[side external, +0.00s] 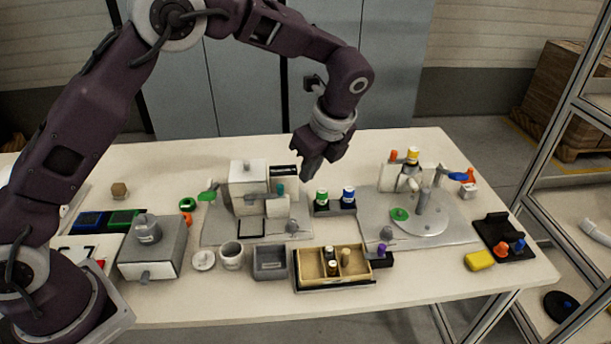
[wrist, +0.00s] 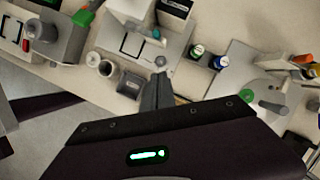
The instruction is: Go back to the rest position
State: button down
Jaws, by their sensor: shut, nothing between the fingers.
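My gripper (side external: 308,168) hangs in the air above the middle of the table, pointing down, near the grey-white machine (side external: 247,186). It is shut and empty. In the wrist view my gripper (wrist: 157,84) shows its fingers together, above the table. My arm reaches in from the left in the side view. No helmet shells can be made out.
Below stand a black holder with a green-capped bottle (side external: 321,199) and a blue-capped bottle (side external: 348,195), a wooden tray (side external: 318,283) with small bottles, a grey bin (side external: 269,262) and a round grey turntable (side external: 418,221). A yellow block (side external: 479,261) lies right. The air above is clear.

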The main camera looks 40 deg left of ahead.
jog(key=s+a+r+n+t+h, duration=0.1)
jog(key=s+a+r+n, duration=0.1)
jog(key=s+r+n, duration=0.4)
jog(key=s+a+r+n+t+h, duration=0.1)
jog(key=s+a+r+n+h, duration=0.15)
jog(key=s+r, duration=0.6)
jog(key=s+f+n+t, duration=0.1)
jog(key=s+n+t, duration=0.2)
jog(key=s+n, duration=0.8)
jog(key=s+h, duration=0.1)
jog(key=s, duration=0.4)
jog(key=shift+s+a, duration=0.15)
jog(key=shift+a, duration=0.15)
